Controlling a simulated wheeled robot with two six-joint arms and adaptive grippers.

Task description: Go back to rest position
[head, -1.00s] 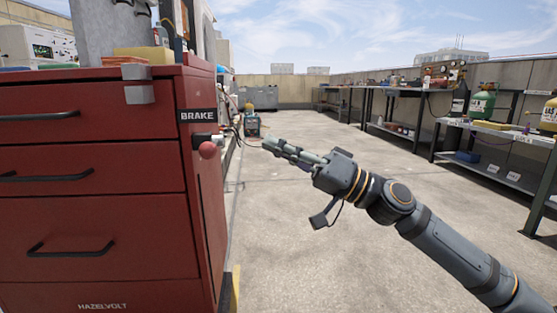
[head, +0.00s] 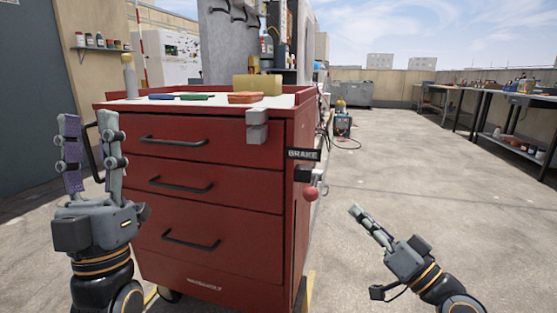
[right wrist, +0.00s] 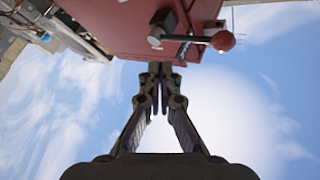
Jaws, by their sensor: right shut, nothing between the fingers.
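My left gripper (head: 89,122) stands upright at the left of the head view, in front of the red cabinet's left side. My right gripper (head: 356,211) is at the lower right of the head view, over open floor to the right of the cabinet. Its fingers are together and empty, pointing up and left. In the right wrist view its fingertips (right wrist: 160,70) meet below the cabinet's red surface and the red-knobbed brake lever (right wrist: 222,41).
Workbenches (head: 500,100) line the right.

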